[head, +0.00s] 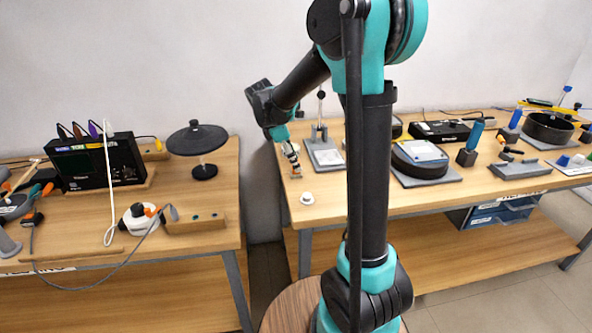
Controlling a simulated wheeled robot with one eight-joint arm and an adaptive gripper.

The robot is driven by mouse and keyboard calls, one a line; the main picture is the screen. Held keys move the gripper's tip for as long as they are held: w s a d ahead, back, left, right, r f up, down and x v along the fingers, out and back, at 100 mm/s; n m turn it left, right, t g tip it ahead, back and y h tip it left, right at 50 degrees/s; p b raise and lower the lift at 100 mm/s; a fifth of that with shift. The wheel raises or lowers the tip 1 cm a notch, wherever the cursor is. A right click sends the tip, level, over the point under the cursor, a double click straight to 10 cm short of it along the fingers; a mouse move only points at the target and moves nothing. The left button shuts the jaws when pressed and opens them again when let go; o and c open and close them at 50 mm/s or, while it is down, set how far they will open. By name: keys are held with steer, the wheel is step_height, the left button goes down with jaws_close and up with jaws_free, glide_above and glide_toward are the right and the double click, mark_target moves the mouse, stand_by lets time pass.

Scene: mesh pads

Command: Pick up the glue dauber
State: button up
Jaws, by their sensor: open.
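My gripper (293,168) is small in the head view, pointing down over the left end of the right bench (335,205). It is open. Its fingertips are too small to tell whether anything lies between them. A small white round piece (307,198) lies on the bench just in front of and below the gripper. I cannot tell for sure which thing is the glue dauber. My upright arm hides part of the bench to the right of the gripper.
A grey stand with a black knob (323,150) is close right of my gripper. Further right are a round black-sided device (418,160), a blue-handled tool (472,138) and a black pan (548,127). The left bench (225,180) is crowded; a gap separates the benches.

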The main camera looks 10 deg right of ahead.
steer(key=shift+x, duration=0.85)
jaws_close()
steer(key=shift+r, duration=0.2)
step_height(320, 180, up, 20)
steer(key=shift+f, duration=0.15)
